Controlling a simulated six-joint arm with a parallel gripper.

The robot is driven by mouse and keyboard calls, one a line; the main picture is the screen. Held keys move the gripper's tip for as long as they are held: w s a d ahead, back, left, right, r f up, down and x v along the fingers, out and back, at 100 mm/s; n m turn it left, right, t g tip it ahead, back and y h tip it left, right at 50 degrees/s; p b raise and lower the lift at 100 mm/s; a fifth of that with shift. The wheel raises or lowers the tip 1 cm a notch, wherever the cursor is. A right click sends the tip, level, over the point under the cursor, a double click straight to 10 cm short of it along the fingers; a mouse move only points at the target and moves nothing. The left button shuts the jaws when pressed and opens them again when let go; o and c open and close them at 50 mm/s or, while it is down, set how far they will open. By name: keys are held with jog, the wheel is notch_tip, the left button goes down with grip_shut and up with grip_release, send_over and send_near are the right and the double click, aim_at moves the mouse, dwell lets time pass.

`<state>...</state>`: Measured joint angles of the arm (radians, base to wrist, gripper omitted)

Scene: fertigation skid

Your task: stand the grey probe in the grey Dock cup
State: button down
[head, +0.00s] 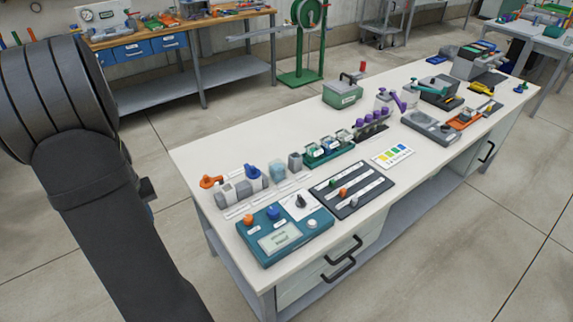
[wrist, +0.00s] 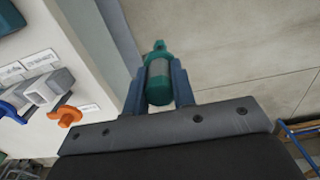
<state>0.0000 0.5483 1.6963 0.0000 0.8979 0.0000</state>
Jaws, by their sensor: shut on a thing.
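My gripper (wrist: 159,85) is shut on the grey probe (wrist: 158,70), a short cylinder with teal-green ends and a grey band, its narrow tip pointing away from the wrist. In the wrist view it hangs over the floor, just beyond the bench edge, apart from everything else. In the head view the gripper and probe do not show; only my dark arm is there at the left. A small grey block-like cup (head: 295,161) stands on the bench behind the teal panel. I cannot read its label, so I cannot tell whether it is the Dock cup.
A valve block with orange and blue handles (head: 239,190) stands at the near left of the bench (head: 200,150). A teal control panel (head: 284,235) and dark slider board (head: 347,189) lie in front. A green rack (head: 328,149) and purple-capped bottles (head: 371,124) stand farther back.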

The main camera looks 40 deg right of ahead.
jog(key=shift+r, duration=3.25)
